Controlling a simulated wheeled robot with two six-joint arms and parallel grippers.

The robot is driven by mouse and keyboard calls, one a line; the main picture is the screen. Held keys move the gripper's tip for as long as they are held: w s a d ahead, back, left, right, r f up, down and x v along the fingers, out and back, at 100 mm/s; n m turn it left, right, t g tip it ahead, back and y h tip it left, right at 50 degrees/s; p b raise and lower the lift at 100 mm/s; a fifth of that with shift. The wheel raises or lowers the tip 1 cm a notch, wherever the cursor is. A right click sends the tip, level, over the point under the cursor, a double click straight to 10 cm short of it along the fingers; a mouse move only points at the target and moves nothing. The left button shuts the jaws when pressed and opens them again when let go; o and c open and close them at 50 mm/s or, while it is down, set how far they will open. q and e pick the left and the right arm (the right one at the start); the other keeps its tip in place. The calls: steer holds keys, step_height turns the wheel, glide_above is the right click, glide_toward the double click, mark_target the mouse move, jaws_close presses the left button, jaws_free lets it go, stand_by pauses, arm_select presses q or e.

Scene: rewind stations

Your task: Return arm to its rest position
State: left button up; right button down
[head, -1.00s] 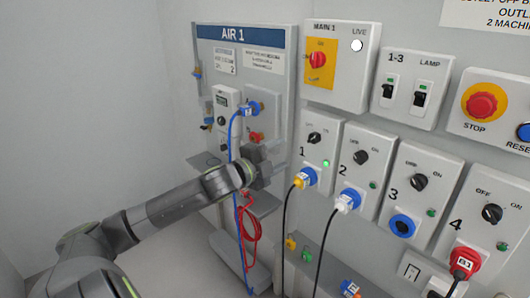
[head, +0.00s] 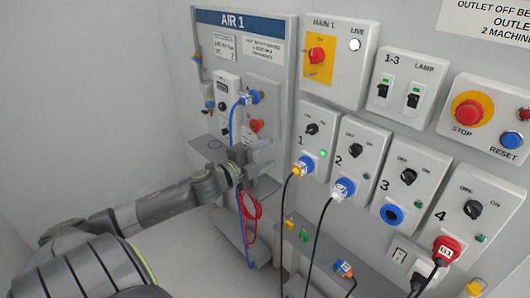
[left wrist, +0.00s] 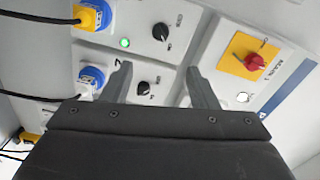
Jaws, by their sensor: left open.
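My left arm reaches in from the left in the head view. Its gripper (head: 266,160) is open and empty, in front of the lower part of the AIR 1 panel (head: 286,90), left of outlet 1 (head: 309,140). In the left wrist view the two fingers (left wrist: 158,82) stand apart with nothing between them. Beyond them are the outlet knobs and the yellow MAIN 1 switch plate (left wrist: 247,57). My right gripper is not in view.
A blue hose (head: 232,120) and coiled red hose (head: 250,207) hang close to my left gripper. Black cables run down from outlets 1 and 2 (head: 345,187). A red plug (head: 446,248) sits at outlet 4. The space by the left wall is clear.

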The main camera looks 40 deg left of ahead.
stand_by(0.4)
arm_select(q)
steer(key=s+a+f+n+g+y, duration=0.2)
steer(key=a+f+n, duration=0.15)
steer(key=f, duration=0.65)
steer(key=s+a+f+n+g+y, duration=0.1)
steer(key=a+f+n+g+y, duration=0.15)
steer(key=a+f, duration=0.45)
steer(key=s+d+f+n+g, duration=0.1)
steer(key=s+f+n+g, duration=0.3)
steer(key=f, duration=0.6)
steer(key=s+d+f+n+t, duration=0.1)
steer(key=s+f, duration=0.4)
steer(key=f, duration=0.4)
steer(key=s+d+f+n+g, duration=0.2)
steer(key=s+d+f+g, duration=0.15)
steer(key=s+f, duration=0.5)
steer(key=s+d+f+n+g, duration=0.2)
steer(key=s+d+f, duration=0.3)
steer(key=s+f, duration=0.35)
steer(key=s+d+f+n+g+h, duration=0.1)
steer(key=s+d+f+g, duration=0.1)
steer(key=s+d+f, duration=0.2)
steer(key=s+d+f+n+g+h, duration=0.1)
steer(key=s+d+f, duration=0.4)
steer(key=s+d, duration=0.5)
steer(key=shift+s+d+g, duration=0.2)
steer(key=shift+s+g, duration=0.2)
steer(key=shift+s, duration=0.55)
steer(key=shift+w+f, duration=0.1)
